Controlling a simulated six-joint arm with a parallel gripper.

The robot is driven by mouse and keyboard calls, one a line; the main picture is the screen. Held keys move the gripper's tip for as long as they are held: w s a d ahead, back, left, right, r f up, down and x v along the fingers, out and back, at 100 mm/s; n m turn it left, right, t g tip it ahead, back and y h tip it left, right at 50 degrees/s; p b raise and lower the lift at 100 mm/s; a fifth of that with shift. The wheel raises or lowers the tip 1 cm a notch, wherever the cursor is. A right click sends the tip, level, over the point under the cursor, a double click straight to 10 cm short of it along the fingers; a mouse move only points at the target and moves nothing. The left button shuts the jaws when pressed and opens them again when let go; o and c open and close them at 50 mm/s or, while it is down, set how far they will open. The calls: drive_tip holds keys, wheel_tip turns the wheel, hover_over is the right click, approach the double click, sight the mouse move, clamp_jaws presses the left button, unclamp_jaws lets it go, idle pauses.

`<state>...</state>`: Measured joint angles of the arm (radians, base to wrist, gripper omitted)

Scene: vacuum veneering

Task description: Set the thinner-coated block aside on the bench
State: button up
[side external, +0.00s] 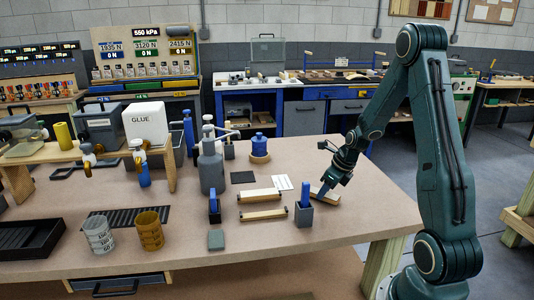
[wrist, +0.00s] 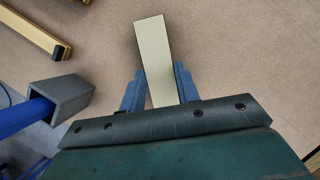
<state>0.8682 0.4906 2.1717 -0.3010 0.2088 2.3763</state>
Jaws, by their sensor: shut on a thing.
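My gripper (side external: 327,187) is shut on a wooden block (side external: 320,197) low over the right part of the bench (side external: 350,225). In the wrist view the block (wrist: 153,50) shows a pale, smooth top face and sticks out ahead between the two blue fingers of my gripper (wrist: 158,88). Whether it touches the bench is hard to tell. A pale-topped block (side external: 260,195) and a thinner strip-like block (side external: 263,214) lie left of my gripper. Coating thickness cannot be read from these views.
A grey square holder (side external: 303,217) with a blue-handled tool stands close left of my gripper; it also shows in the wrist view (wrist: 62,97). A white card (side external: 283,183) lies behind. A grey pump bottle (side external: 211,170) stands farther left. Bare bench lies right and front.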

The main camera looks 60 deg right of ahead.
drive_tip(key=shift+f, duration=0.3)
drive_tip(key=shift+f, duration=0.15)
drive_tip(key=o, duration=0.9)
drive_tip(key=shift+o, duration=0.2)
drive_tip(key=v, duration=1.2)
